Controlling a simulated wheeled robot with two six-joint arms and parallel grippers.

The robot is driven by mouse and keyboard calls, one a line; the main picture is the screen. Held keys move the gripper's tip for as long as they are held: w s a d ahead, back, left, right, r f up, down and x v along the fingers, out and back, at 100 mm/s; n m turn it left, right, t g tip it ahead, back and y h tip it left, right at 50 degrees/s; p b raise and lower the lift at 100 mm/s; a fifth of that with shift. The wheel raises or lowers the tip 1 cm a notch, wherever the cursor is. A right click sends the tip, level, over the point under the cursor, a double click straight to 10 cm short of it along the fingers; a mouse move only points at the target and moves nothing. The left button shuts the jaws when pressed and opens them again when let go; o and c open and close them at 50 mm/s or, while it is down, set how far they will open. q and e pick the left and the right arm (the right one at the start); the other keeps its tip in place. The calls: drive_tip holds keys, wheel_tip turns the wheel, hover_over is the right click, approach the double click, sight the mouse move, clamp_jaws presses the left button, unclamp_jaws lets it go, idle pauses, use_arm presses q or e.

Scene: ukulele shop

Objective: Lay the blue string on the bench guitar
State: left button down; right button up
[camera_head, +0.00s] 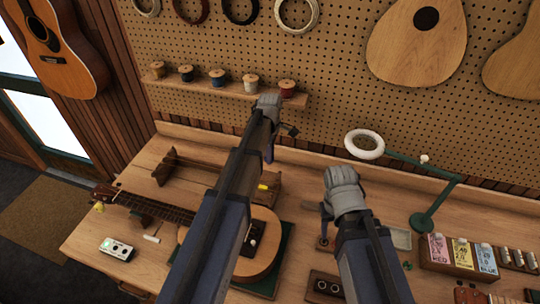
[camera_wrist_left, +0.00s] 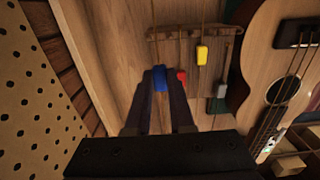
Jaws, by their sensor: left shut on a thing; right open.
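The blue string ends in a blue tag (camera_wrist_left: 160,78) in the left wrist view. My left gripper (camera_wrist_left: 160,92) is shut on this tag, and a thin strand runs up from it. In the head view my left gripper (camera_head: 268,153) is above the back of the bench, and its own arm hides the blue string there. The bench guitar (camera_head: 265,228) lies on the bench with its neck to the left; my left arm covers part of its body. My right gripper (camera_head: 325,222) is open, right of the guitar body.
A wooden string rack (camera_head: 188,170) stands behind the guitar, with red (camera_wrist_left: 181,75), yellow (camera_wrist_left: 202,54) and green (camera_wrist_left: 218,97) tags near it. A lamp (camera_head: 365,145), a string box (camera_head: 455,258) and a tuner (camera_head: 117,249) are on the bench. Spools (camera_head: 217,78) line a shelf.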

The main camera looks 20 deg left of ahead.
use_arm(q)
drive_tip(key=shift+r+p, duration=0.7)
drive_tip(key=shift+r, duration=0.55)
use_arm(e)
drive_tip(key=shift+r, duration=1.25)
use_arm(q)
drive_tip(key=shift+r+p, duration=2.45)
drive_tip(key=shift+p, duration=0.05)
use_arm(e)
wheel_tip(320, 180, up, 5)
drive_tip(key=shift+f, duration=0.1)
